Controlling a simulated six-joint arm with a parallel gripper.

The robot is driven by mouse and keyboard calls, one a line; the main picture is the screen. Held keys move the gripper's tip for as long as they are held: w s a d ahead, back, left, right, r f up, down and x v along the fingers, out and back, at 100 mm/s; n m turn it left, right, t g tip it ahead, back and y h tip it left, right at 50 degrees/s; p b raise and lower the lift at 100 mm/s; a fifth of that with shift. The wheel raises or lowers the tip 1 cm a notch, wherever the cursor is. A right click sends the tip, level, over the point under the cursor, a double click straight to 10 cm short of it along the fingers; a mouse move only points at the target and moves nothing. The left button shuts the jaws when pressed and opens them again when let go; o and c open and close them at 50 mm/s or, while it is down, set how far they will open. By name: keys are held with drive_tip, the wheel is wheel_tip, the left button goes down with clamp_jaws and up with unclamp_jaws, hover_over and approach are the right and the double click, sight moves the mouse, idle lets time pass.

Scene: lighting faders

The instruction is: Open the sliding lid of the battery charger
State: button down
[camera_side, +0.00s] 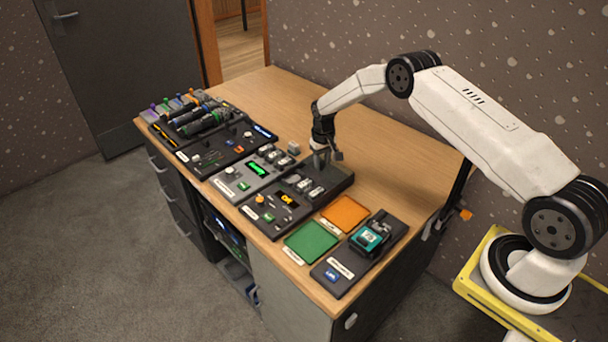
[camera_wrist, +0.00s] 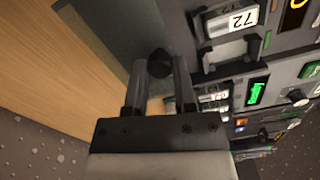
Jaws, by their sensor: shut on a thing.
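A dark panel (camera_side: 265,224) with an orange display, likely the battery charger, lies on the desk. Pale cells (camera_side: 309,188) sit in its slots; one marked 72 (camera_wrist: 240,20) shows in the wrist view. A flat dark grey surface, perhaps the sliding lid (camera_wrist: 130,25), lies beside the slots. My gripper (camera_side: 321,163) is low at the panel's back end. In the wrist view my gripper (camera_wrist: 160,68) has its fingers on either side of a round black knob (camera_wrist: 159,62), shut on it. The fingers partly hide the knob's base, and I cannot tell how far the lid is open.
A similar grey panel (camera_side: 232,189) with a green display lies alongside to the left. An orange mat (camera_side: 345,213), a green mat (camera_side: 311,242) and a dark unit with a teal screen (camera_side: 369,238) lie towards the front right. Bare wood (camera_side: 400,158) is free behind.

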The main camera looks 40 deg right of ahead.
sight(322, 163)
drive_tip(key=shift+c, duration=2.1)
unclamp_jaws()
drive_tip(key=shift+r, duration=3.95)
